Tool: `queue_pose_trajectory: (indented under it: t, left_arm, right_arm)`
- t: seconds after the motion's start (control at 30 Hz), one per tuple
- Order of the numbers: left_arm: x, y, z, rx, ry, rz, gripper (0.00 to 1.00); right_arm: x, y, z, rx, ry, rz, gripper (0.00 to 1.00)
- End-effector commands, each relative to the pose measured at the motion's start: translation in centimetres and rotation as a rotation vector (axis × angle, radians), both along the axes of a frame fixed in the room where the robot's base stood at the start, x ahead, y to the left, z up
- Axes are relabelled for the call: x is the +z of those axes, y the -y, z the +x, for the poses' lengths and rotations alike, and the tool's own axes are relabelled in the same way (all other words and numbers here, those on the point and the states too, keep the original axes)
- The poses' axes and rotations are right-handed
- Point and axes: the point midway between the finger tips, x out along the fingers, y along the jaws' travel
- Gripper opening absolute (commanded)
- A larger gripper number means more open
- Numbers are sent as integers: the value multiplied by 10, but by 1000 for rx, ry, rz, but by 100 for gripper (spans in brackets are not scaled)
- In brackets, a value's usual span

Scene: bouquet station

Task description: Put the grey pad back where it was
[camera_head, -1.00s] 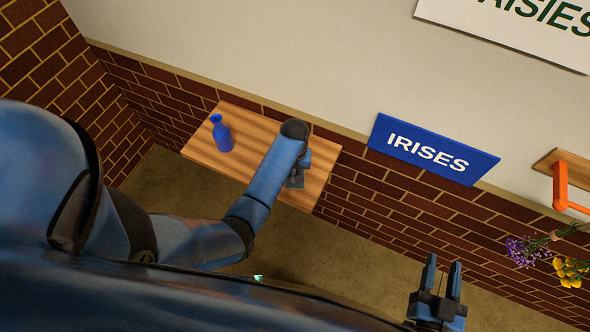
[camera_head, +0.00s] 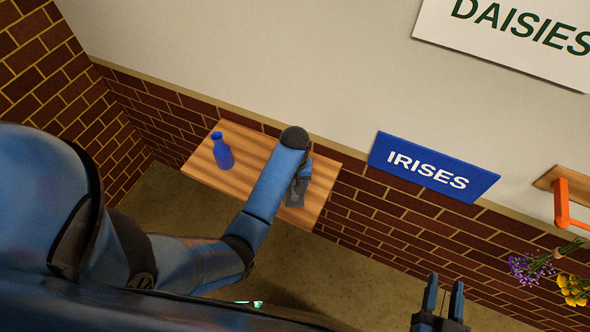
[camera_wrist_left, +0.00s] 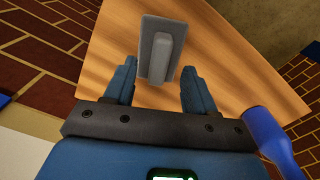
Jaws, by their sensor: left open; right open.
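The grey pad (camera_wrist_left: 161,48) shows in the left wrist view, a flat grey plate with a raised ridge, over the wooden shelf (camera_wrist_left: 222,62). My left gripper (camera_wrist_left: 158,84) is open, with one finger on each side of the pad's near end; I cannot tell whether they touch it. In the head view part of the pad (camera_head: 294,197) shows beside my left arm, at the right part of the shelf (camera_head: 262,150). My right gripper (camera_head: 443,297) is open and empty at the bottom right of the head view, away from the shelf.
A blue vase (camera_head: 222,152) stands at the left of the shelf; it also shows in the left wrist view (camera_wrist_left: 270,138). A blue IRISES sign (camera_head: 430,168) and a white DAISIES sign (camera_head: 515,35) hang on the wall. Flowers (camera_head: 535,266) and an orange bracket (camera_head: 563,203) are at the right.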

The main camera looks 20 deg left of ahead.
Motion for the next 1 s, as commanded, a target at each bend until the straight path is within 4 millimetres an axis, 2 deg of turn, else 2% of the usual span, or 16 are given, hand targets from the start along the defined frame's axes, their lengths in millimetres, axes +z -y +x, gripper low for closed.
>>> queue_pose_trajectory:
  t: [0.1,0.3,0.43,0.6,0.77,1.0]
  left_arm:
    - [23,0,1,0,5,0,55]
    - [55,0,1,0,3,0,55]
    - [69,0,0,0,2,0,55]
    - [77,0,0,0,1,0,55]
    - [68,-1,-4,-7,34,-1,55]
    - [22,-7,-23,-51,260,-6,55]
  right_arm:
    - [-2,0,0,0,0,0,43]
    - [-5,0,0,0,0,0,43]
    - [-6,0,0,0,0,0,43]
    - [-7,0,0,0,0,0,43]
    - [-7,0,0,0,0,0,43]
    - [-7,0,0,0,0,0,43]
